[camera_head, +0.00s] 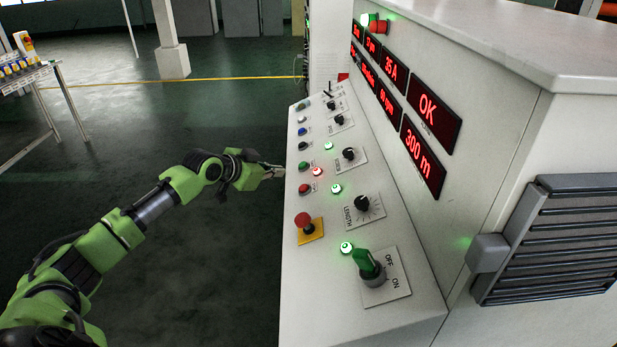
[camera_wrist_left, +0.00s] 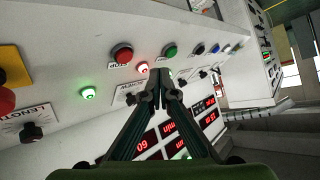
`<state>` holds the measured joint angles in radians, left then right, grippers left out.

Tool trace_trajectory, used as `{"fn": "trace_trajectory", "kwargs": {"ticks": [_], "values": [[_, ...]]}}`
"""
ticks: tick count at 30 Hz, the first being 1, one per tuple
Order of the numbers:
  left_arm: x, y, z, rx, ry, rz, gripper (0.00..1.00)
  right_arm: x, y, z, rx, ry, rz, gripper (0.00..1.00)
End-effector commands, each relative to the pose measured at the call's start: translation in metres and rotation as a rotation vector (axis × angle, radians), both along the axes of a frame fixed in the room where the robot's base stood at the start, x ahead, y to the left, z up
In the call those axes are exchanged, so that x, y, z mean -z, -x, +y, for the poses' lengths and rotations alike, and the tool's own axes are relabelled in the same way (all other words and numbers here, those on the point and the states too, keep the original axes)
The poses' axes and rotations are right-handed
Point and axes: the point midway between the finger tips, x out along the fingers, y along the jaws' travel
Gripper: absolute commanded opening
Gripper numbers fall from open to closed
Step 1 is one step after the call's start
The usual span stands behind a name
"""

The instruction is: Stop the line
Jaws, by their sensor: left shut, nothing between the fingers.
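A red push button (camera_head: 304,189) sits on the sloped white control panel (camera_head: 321,270). In the left wrist view the red button (camera_wrist_left: 122,54) has a label reading STOP. A green button (camera_head: 303,166) is just beyond it and also shows in the left wrist view (camera_wrist_left: 170,50). A red lamp (camera_head: 317,171) is lit beside them. My left gripper (camera_head: 280,171) is shut and empty at the panel's left edge, level with these buttons. In the left wrist view its fingertips (camera_wrist_left: 159,76) appear below and between the red and green buttons. I see no contact. My right gripper is out of view.
A red mushroom button (camera_head: 303,219) on a yellow plate is nearer, then a green OFF/ON switch (camera_head: 368,263). A LENGTH knob (camera_head: 362,203) and several other controls line the panel. Red displays (camera_head: 423,160) read OK and 300 m. Floor left of the panel is clear.

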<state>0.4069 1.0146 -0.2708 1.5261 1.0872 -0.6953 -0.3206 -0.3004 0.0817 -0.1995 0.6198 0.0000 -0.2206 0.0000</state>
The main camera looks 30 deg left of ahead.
Motion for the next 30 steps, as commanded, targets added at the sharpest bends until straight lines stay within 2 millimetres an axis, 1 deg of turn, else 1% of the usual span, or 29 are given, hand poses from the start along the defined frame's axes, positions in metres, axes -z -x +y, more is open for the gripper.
{"fn": "trace_trajectory", "kwargs": {"ticks": [1,3,6,9,17,20,23,30], "values": [[-0.022,0.000,-0.003,0.017,-0.008,-0.013,0.00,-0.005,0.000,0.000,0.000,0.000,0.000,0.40],[-0.038,0.001,-0.007,0.034,-0.010,-0.023,0.00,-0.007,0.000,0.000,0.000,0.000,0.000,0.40],[-0.050,0.002,-0.010,0.047,-0.013,-0.029,0.00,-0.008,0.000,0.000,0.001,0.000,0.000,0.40],[-0.053,0.002,-0.011,0.052,-0.014,-0.031,0.00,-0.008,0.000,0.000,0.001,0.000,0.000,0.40],[-0.052,0.002,-0.011,0.051,-0.013,-0.032,0.00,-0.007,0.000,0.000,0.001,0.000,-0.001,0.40],[-0.048,0.001,-0.012,0.051,-0.013,-0.032,0.00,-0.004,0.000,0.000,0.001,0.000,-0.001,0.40],[-0.039,-0.001,-0.015,0.051,-0.012,-0.032,0.00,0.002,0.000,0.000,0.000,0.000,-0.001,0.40],[-0.007,-0.009,-0.028,0.051,-0.011,-0.033,0.00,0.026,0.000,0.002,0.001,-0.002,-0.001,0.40]]}}
